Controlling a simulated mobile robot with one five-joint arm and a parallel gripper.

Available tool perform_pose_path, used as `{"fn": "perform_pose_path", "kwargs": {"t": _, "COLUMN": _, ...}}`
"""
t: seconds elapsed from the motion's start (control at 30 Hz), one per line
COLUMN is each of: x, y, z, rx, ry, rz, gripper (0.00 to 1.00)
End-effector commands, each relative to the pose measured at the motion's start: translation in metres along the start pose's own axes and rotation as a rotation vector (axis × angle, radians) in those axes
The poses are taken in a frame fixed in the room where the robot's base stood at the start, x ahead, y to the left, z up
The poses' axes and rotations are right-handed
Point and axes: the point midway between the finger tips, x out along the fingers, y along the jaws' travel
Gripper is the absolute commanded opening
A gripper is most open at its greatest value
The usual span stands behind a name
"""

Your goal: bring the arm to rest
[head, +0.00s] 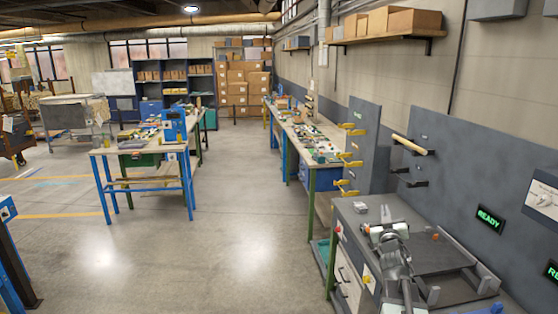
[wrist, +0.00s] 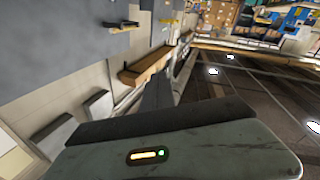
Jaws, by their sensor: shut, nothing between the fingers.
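My gripper (head: 386,214) is at the lower right of the head view, at the end of my arm, over the grey-topped bench (head: 350,214). Its shut fingers point away from me and hold nothing. In the wrist view, the dark fingers of my gripper (wrist: 158,88) stand together as one narrow block above the grey-green gripper body. A small yellow and green light shows on that body. From these views I cannot tell the exact gap between my gripper and the bench top.
A dark tray (head: 460,285) is on the bench near my arm. A long cluttered table (head: 300,135) stands beyond.

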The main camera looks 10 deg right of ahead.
Motion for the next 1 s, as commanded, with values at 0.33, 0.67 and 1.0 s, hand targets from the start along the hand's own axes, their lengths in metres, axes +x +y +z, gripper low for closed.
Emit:
{"fn": "perform_pose_path", "kwargs": {"t": 0.33, "x": -0.113, "y": -0.271, "z": 0.089, "rx": 0.105, "ry": -0.648, "rz": -0.305, "gripper": 0.0}}
{"fn": "perform_pose_path", "kwargs": {"t": 0.67, "x": -0.316, "y": -0.303, "z": 0.164, "rx": 0.012, "ry": -1.462, "rz": -0.538, "gripper": 0.0}}
{"fn": "perform_pose_path", "kwargs": {"t": 1.0, "x": -0.345, "y": -0.294, "z": 0.166, "rx": -0.037, "ry": -1.584, "rz": -0.575, "gripper": 0.0}}
